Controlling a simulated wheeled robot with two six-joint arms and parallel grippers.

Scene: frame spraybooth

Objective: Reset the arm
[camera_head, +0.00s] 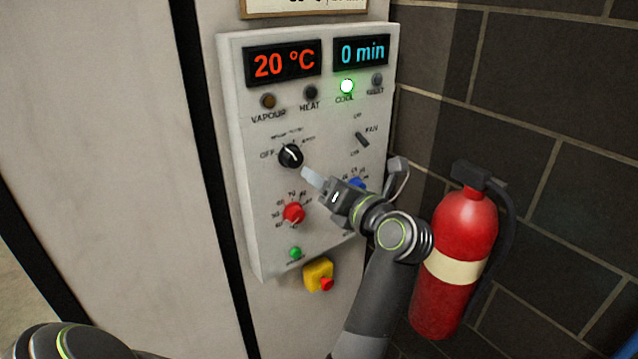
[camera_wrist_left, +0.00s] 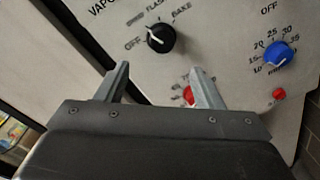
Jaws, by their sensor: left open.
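My left gripper (camera_head: 310,177) is in front of the white control panel (camera_head: 240,130), just below and right of the black selector knob (camera_head: 290,155). In the left wrist view its two fingers (camera_wrist_left: 163,75) are apart with nothing between them. The blue knob (camera_head: 357,185) is partly behind my gripper in the head view. My right gripper is not in view.
The displays read 20 °C (camera_head: 283,64) and 0 min (camera_head: 362,52). The COOL lamp (camera_head: 347,86) glows green. A green button (camera_head: 295,253) and a yellow box with a red button (camera_head: 318,273) sit low. A fire extinguisher (camera_head: 466,230) stands close right of my arm, by the brick wall.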

